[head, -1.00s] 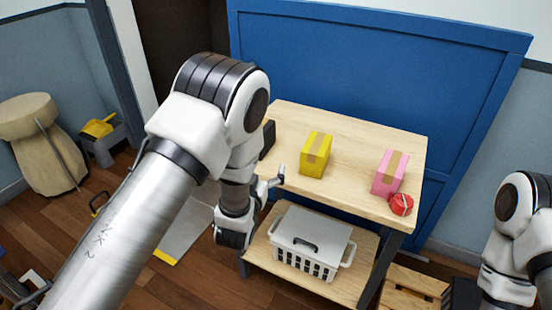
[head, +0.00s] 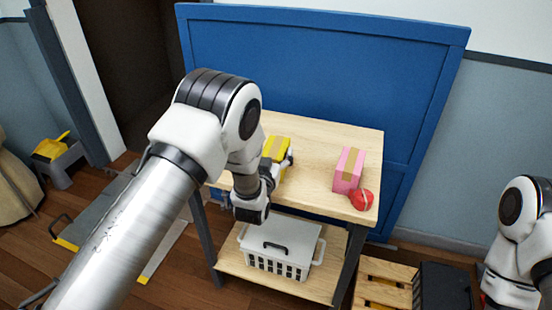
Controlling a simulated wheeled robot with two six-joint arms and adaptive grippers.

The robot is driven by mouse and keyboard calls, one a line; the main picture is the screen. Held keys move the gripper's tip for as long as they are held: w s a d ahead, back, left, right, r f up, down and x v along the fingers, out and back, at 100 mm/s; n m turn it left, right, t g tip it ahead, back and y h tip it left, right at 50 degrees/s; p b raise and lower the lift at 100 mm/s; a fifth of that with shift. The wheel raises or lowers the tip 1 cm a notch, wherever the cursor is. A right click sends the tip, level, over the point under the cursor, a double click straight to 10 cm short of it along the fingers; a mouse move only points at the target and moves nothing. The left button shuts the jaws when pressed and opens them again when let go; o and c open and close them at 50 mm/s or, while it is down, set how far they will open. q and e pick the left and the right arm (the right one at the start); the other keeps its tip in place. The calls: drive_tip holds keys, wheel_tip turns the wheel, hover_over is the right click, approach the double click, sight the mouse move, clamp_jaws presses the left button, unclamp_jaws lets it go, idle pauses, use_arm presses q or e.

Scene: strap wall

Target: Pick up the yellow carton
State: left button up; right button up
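The yellow carton (head: 277,146), with a tan tape strip, stands on the wooden table top (head: 312,180) in the head view. My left arm and gripper hide its left and lower parts. My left gripper (head: 284,166) is in front of the carton's near side in the picture. One small grey finger part shows against the carton. I cannot tell whether it touches the carton or how far the fingers are apart. My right arm shows at the right edge, well away from the table, and its gripper is out of view.
A pink carton (head: 348,168) and a red ball (head: 362,199) are right of the yellow carton. A white basket (head: 282,245) sits on the lower shelf. A blue panel (head: 320,70) stands behind the table. A wooden crate (head: 384,284) is on the floor at right.

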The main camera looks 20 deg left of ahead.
use_arm(q)
drive_tip(key=c, duration=0.8)
drive_tip(key=shift+o, duration=0.2)
